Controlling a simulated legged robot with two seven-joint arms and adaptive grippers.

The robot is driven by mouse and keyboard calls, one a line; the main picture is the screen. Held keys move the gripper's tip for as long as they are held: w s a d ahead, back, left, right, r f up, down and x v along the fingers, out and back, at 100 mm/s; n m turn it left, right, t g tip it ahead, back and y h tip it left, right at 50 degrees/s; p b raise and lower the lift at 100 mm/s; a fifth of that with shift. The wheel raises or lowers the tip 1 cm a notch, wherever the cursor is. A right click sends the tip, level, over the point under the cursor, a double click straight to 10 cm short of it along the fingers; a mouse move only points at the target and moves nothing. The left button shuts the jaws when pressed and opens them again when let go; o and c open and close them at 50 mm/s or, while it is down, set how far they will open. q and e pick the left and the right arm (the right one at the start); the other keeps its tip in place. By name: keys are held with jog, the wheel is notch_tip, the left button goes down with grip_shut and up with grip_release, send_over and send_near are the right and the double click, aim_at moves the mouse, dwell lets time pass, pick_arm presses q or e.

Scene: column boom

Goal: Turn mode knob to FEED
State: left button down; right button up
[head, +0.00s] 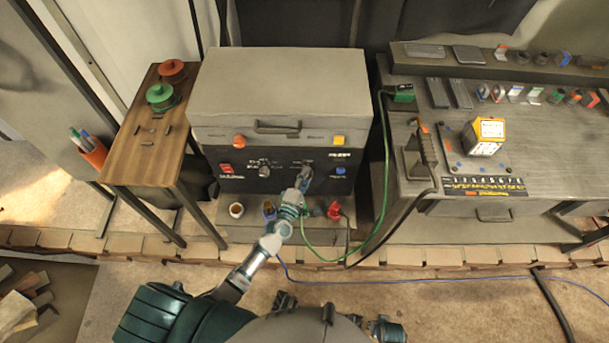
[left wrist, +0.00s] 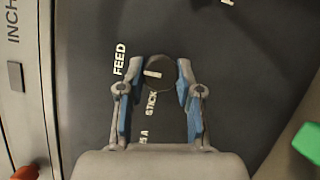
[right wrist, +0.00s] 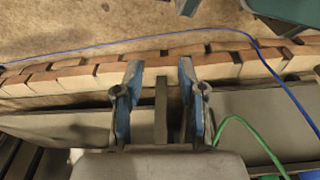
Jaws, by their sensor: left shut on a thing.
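The mode knob (left wrist: 161,72) is a dark round knob with a white mark, seen in the left wrist view. The word FEED (left wrist: 119,58) is printed on the panel to its left and STICK (left wrist: 151,104) below it. The white mark points left, toward the FEED side. My left gripper (left wrist: 161,66) is shut on the knob, one finger on each side. In the head view my left gripper (head: 304,179) is at the machine's dark front panel (head: 225,159) and hides the knob. My right gripper (right wrist: 158,72) is open and empty, over the floor edge.
Another knob (head: 264,171) and a red switch (head: 225,168) are left of my gripper on the panel. A green cable (head: 386,185) hangs close on the right.

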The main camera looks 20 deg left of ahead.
pick_arm(q)
jog(key=shift+d+f, duration=0.15)
jog(key=shift+f, duration=0.05)
pick_arm(e)
jog(key=shift+s+d+f, duration=0.1)
jog(key=shift+s+f, duration=0.15)
jog(key=shift+f, duration=0.25)
jog(key=shift+s+f, duration=0.25)
jog(key=shift+f, duration=0.25)
pick_arm(q)
jog(key=shift+m, duration=0.3)
jog(key=shift+s, duration=0.1)
jog(key=c, duration=0.8)
grip_release()
jog(key=shift+o, duration=0.2)
jog(key=shift+r, duration=0.1)
jog(key=s+a, duration=0.1)
jog(key=s, duration=1)
jog(key=shift+s+a+f, duration=0.15)
jog(key=shift+s+f, duration=0.1)
jog(key=shift+s, duration=0.05)
